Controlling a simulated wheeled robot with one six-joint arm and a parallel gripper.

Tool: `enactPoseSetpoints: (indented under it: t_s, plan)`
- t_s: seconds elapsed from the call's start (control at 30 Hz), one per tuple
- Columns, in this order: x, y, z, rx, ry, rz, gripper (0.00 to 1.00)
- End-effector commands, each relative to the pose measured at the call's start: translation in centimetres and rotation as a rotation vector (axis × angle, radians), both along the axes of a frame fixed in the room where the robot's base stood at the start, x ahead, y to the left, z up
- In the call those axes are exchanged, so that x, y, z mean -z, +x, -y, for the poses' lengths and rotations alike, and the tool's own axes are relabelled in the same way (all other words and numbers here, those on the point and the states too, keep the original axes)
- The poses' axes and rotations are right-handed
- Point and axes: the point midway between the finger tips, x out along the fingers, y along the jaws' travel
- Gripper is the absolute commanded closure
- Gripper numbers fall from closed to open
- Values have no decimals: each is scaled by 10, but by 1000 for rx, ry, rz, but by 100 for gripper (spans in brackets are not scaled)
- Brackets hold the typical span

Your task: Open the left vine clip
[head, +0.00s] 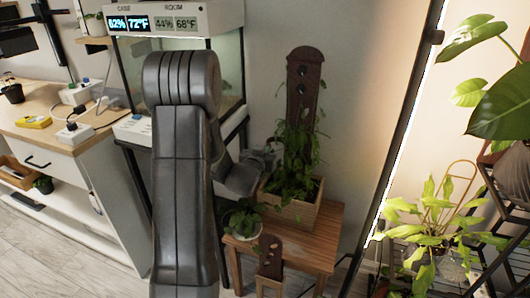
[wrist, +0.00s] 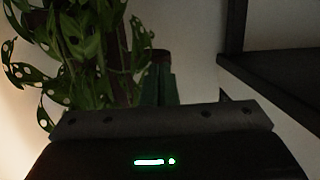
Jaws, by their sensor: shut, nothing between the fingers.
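A vine plant (head: 292,170) climbs a dark brown board (head: 306,75) that stands in a wooden planter box (head: 297,212) in the head view. Its spotted leaves (wrist: 85,40) fill the upper left of the wrist view. Dark round spots show on the upper board; I cannot make out the left vine clip in either view. My gripper (head: 268,158) is beside the plant's left side, close to its leaves. In the wrist view my gripper's fingers (wrist: 158,80) are together with nothing seen between them. My arm hides part of the area left of the plant.
A glass case (head: 228,70) on a dark stand is close on the left. A dark bar (wrist: 275,80) crosses the wrist view's right side.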

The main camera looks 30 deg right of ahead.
Motion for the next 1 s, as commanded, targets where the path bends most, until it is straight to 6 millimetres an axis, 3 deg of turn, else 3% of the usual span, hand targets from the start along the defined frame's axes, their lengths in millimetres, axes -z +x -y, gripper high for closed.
enactPoseSetpoints:
  t_s: [0.23, 0.53, 1.0]
  plan:
    - [1, 3, -1, 0, -1, 1, 100]
    - [0, 40, -2, 0, 0, 0, 100]
    - [-1, 38, -5, 0, 0, 0, 100]
